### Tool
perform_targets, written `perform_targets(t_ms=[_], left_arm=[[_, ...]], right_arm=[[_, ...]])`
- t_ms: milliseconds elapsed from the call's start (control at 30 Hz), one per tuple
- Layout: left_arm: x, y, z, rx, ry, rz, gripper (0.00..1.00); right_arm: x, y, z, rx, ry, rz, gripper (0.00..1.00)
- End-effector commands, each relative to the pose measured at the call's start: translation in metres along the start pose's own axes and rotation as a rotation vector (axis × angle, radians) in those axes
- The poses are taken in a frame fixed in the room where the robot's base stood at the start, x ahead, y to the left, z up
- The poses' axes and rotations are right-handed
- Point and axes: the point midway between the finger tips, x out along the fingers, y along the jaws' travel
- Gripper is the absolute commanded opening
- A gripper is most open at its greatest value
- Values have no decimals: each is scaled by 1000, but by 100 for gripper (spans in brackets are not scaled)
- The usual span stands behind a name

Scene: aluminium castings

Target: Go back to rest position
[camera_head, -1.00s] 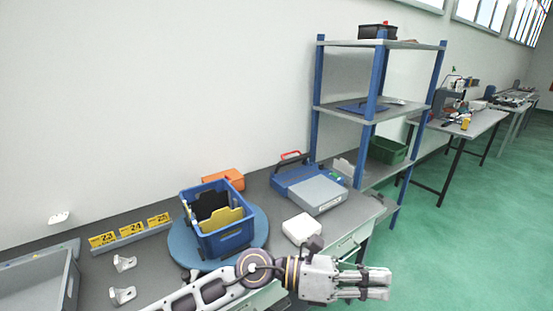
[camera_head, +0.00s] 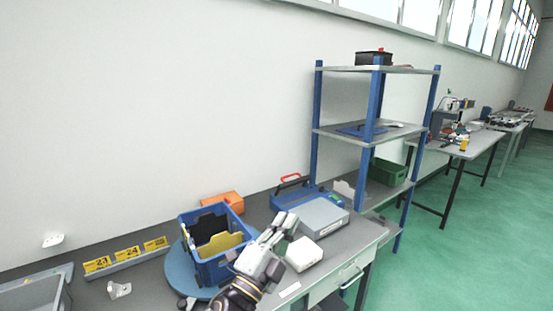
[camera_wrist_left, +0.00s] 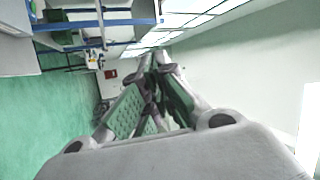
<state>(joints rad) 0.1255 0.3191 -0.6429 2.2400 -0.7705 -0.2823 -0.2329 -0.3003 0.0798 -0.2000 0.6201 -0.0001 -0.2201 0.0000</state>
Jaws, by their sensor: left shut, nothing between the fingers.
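My left gripper (camera_head: 279,230) is in the lower middle of the head view, pointing up and away, above the bench between the blue crate and the white box. Its fingers are shut with nothing between them; they also show in the left wrist view (camera_wrist_left: 158,62). The wrist view looks sideways past the fingers to the green floor and the wall. My right gripper does not show in any view.
A blue crate (camera_head: 213,268) with a yellow divider stands on a round blue turntable (camera_head: 178,274). A blue-posted shelf (camera_head: 317,130) stands behind. Green floor (camera_head: 450,260) is clear at right.

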Motion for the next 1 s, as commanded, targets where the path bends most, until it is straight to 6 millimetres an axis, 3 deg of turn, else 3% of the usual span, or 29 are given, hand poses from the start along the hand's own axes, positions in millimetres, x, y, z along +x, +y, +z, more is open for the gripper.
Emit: perform_targets(t_ms=[267,500,733,1000], left_arm=[[-40,26,84,-247,-343,94,0],[-96,61,142,-446,-636,190,0],[-168,99,178,-625,-912,295,0],[-264,139,193,-818,-1228,432,0]], right_arm=[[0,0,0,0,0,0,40],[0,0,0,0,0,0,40],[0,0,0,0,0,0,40],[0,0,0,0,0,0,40]])
